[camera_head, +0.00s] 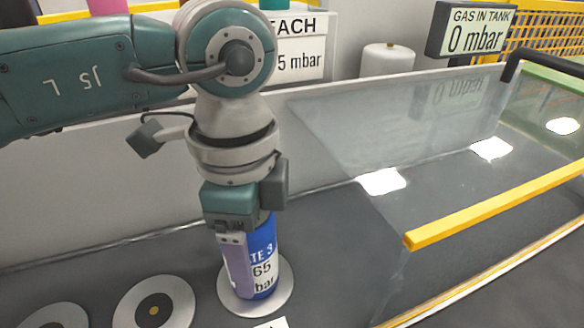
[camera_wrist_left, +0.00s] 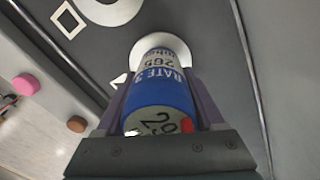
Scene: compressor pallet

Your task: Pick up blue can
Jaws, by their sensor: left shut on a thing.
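The blue can (camera_head: 264,262) stands upright on a round pale disc (camera_head: 285,291) in the head view, with white lettering and a white lower band. My left gripper (camera_head: 237,268) comes down over it from above and is shut on it. One purple finger covers part of its near side. In the left wrist view the can (camera_wrist_left: 160,94) sits between the two fingers of the gripper (camera_wrist_left: 160,100), with the pale disc (camera_wrist_left: 176,45) beyond it. My right gripper is in neither view.
More round discs with dark centres (camera_head: 153,308) lie to the left on the dark surface. A glass-walled tank (camera_head: 400,130) and a yellow bar (camera_head: 490,208) stand to the right. A pale wall (camera_head: 90,190) runs behind the can. A "GAS IN TANK" display (camera_head: 474,30) reads 0 mbar.

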